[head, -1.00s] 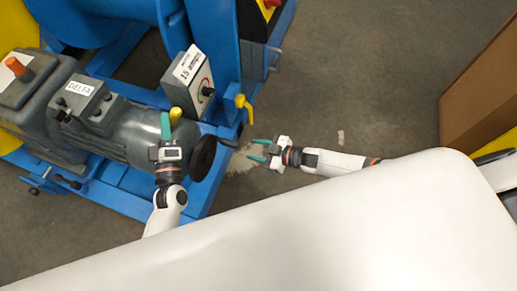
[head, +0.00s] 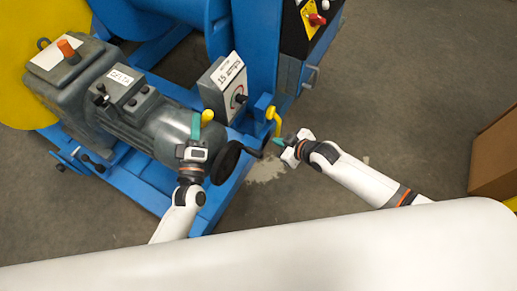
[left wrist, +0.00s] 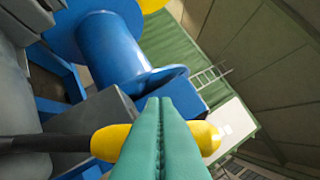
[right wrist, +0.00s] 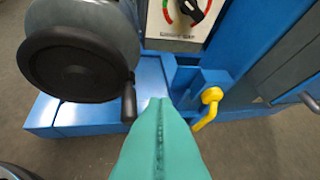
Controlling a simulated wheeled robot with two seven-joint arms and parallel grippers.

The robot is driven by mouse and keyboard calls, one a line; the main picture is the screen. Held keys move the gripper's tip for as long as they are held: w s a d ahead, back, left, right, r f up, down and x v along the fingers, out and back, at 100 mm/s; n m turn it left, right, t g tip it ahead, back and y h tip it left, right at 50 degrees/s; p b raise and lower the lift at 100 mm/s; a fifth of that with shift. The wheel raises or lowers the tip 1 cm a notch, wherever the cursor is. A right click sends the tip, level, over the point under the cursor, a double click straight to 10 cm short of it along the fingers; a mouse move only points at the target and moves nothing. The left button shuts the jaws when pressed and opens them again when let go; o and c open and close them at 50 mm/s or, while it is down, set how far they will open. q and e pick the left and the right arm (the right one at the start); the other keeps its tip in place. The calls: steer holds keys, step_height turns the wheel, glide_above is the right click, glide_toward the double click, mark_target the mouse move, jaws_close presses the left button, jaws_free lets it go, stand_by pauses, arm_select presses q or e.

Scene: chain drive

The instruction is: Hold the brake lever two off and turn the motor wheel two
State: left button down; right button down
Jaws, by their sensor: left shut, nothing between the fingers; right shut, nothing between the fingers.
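The motor wheel (head: 225,163) is a black handwheel with a dark crank handle, at the end of the grey motor (head: 160,125). The wheel (right wrist: 75,65) and its handle (right wrist: 129,102) also show in the right wrist view. A brake lever with a yellow grip (head: 207,116) stands by the motor. My left gripper (head: 195,124) is shut and empty at this lever. In the left wrist view its fingers cross in front of the yellow grip (left wrist: 110,143); contact is unclear. My right gripper (head: 279,142) is shut and empty, just right of the wheel, its fingertips near the crank handle.
A grey box with a dial (head: 222,88) stands behind the wheel. A yellow hooked handle (head: 274,118) is close to my right gripper. The blue frame (head: 150,185) runs under the motor. A cardboard box (head: 497,155) stands at far right; floor between is clear.

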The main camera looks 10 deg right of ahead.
steer(key=s+r+g, duration=0.1)
steer(key=s+a+r+n, duration=0.1)
steer(key=s+r+g, duration=0.1)
steer(key=r, duration=0.1)
steer(key=shift+a+g, duration=0.3)
steer(key=shift+a, duration=0.1)
steer(key=shift+w+f, duration=0.1)
glide_above(253, 150)
steer(key=s+d, duration=0.1)
steer(key=s, duration=0.1)
step_height(253, 150, down, 7)
steer(key=shift+r, duration=0.15)
step_height(253, 150, down, 2)
steer(key=shift+w+d+f, duration=0.1)
steer(key=shift+f, duration=1)
steer(key=shift+w+d+f, duration=0.15)
steer(key=shift+f, duration=0.25)
